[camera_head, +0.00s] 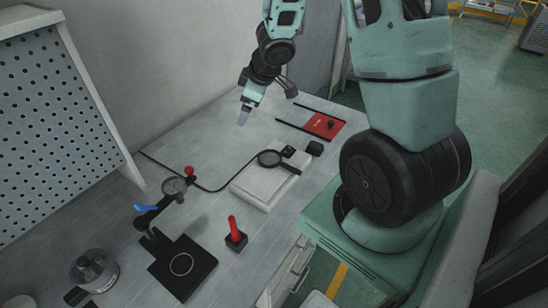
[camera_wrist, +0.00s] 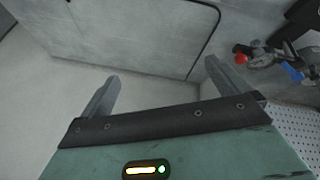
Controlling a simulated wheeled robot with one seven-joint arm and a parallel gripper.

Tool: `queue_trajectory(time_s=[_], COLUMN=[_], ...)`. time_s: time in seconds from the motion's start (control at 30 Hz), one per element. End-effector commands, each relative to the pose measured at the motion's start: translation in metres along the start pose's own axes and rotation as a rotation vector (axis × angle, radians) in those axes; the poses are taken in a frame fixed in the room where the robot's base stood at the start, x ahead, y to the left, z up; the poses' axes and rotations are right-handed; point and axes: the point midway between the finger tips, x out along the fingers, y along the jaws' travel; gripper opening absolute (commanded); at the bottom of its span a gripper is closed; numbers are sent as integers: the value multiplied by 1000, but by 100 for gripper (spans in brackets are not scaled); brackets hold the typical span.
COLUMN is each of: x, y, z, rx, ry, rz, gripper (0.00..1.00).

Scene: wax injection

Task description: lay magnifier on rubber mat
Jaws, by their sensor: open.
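The magnifier (camera_head: 269,158), with a round dark-rimmed lens and a dark handle pointing right, lies on a pale, thick rectangular slab (camera_head: 258,187) in the head view. A flat black square (camera_head: 195,262) with a pale ring on it lies near the front; it may be the rubber mat, but I cannot tell for sure. My gripper (camera_head: 244,112) is open and empty above the back of the table, up and left of the magnifier. In the wrist view my two fingers (camera_wrist: 162,76) are spread with nothing between them; the magnifier is not seen there.
A red panel (camera_head: 323,125) lies between black rails at the back right. A gauge (camera_head: 174,185) with a blue lever and black hose stands left. A red-handled black block (camera_head: 235,236) and a metal pot (camera_head: 94,269) are nearer. A perforated panel (camera_head: 60,120) rises at left.

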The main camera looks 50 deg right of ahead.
Motion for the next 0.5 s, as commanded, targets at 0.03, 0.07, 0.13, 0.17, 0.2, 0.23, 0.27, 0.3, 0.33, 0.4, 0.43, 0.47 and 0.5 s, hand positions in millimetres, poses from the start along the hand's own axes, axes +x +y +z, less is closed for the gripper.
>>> queue_trajectory(time_s=[0.03,0.07,0.13,0.17,0.2,0.23,0.27,0.3,0.33,0.4,0.43,0.47,0.5], x=[3,5,7,7,7,7,6,6,6,7,10,12,18], y=[17,24,33,35,36,37,37,37,36,35,34,33,32], z=[26,39,68,80,93,102,110,119,124,132,134,136,137], rx=[12,13,17,18,21,22,25,27,28,29,30,30,30], ry=[-4,-3,-4,-5,-7,-8,-9,-12,-12,-14,-15,-15,-15], rz=[-27,-47,-96,-117,-144,-162,-178,-197,-208,-227,-232,-235,-237], gripper=[100,100,100,100,100,100,100,100,100,100,100,100,100])
